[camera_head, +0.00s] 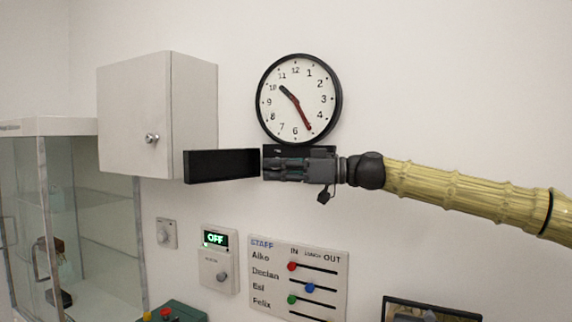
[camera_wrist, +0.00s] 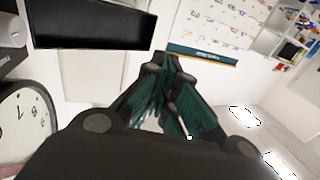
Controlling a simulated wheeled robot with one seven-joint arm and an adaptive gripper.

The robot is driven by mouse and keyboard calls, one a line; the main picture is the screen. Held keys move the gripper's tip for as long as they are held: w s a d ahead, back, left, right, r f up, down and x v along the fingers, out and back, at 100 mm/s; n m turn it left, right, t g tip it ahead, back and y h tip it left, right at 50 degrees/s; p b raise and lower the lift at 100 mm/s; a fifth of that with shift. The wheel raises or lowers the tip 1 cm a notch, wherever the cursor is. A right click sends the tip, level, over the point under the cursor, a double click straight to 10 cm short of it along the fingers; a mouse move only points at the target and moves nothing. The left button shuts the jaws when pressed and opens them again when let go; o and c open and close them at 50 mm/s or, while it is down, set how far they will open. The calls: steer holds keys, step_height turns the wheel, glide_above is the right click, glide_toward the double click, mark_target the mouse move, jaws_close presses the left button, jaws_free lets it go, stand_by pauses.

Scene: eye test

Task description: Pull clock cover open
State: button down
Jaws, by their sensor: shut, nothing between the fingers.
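The round clock (camera_head: 322,98) with a black rim and white face hangs on the wall. It also shows at the left edge of the wrist view (camera_wrist: 32,122). Below it is a black part (camera_head: 326,149), mostly hidden behind my gripper. A black, shallow, tray-like cover (camera_head: 222,166) stands out to the left from under the clock; it also shows at the upper left of the wrist view (camera_wrist: 95,25). My gripper (camera_head: 268,168) points left just below the clock, shut and empty. Its fingertips (camera_wrist: 170,80) are close to the cover's right end; whether they touch, I cannot tell.
A white wall cabinet (camera_head: 135,115) with a round knob is left of the cover. A glass case (camera_head: 85,210) stands lower left. Below are an OFF display box (camera_head: 218,265), a dial (camera_head: 165,233) and a staff slider board (camera_head: 325,265). The wall right of the clock is bare.

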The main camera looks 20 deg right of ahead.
steer(key=p+x, duration=0.3)
steer(key=x, duration=0.5)
steer(key=shift+s+a+r+p, duration=0.15)
steer(key=shift+s+r+p, duration=0.1)
steer(key=shift+p, duration=0.15)
steer(key=shift+a, duration=0.1)
